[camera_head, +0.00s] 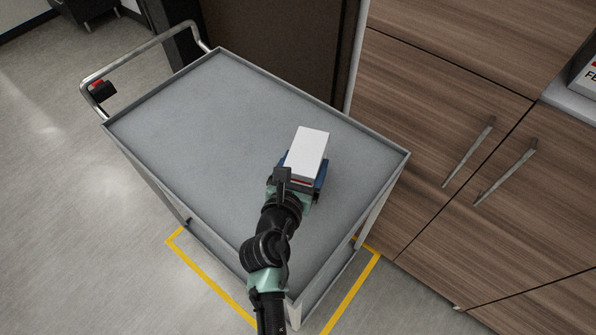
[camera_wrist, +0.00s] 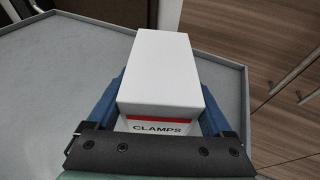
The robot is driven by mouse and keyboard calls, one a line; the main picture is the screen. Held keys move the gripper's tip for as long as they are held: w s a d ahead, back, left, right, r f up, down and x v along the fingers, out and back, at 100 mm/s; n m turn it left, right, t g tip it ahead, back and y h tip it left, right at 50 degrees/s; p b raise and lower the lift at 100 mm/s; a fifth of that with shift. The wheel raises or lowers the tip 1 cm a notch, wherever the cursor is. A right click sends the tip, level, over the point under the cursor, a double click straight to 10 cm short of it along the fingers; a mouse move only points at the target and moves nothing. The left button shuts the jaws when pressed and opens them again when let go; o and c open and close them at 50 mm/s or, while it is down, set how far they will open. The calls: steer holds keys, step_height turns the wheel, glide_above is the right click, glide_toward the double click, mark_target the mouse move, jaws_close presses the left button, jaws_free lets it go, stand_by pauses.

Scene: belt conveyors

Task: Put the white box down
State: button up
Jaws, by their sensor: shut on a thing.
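The white box (camera_head: 309,150) is over the right part of the grey cart top (camera_head: 200,110) in the head view. In the wrist view the white box (camera_wrist: 160,75) fills the middle and shows a red stripe and the word CLAMPS on its near face. My gripper (camera_head: 306,170) is shut on it, with a blue finger on each side; the fingers also show in the wrist view (camera_wrist: 160,105). The underside of the box is hidden, so I cannot tell whether it touches the cart top.
The cart top is otherwise empty, with wide free room left of the box. It has a raised rim and a metal handle (camera_head: 125,62) at the far left. Wooden cabinets (camera_head: 450,120) with bar handles stand close on the right. Yellow floor tape (camera_head: 215,284) surrounds the cart's foot.

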steer(key=shift+f+b, duration=0.7)
steer(key=shift+f, duration=1.15)
steer(key=shift+f, duration=0.15)
steer(key=o, duration=1.5)
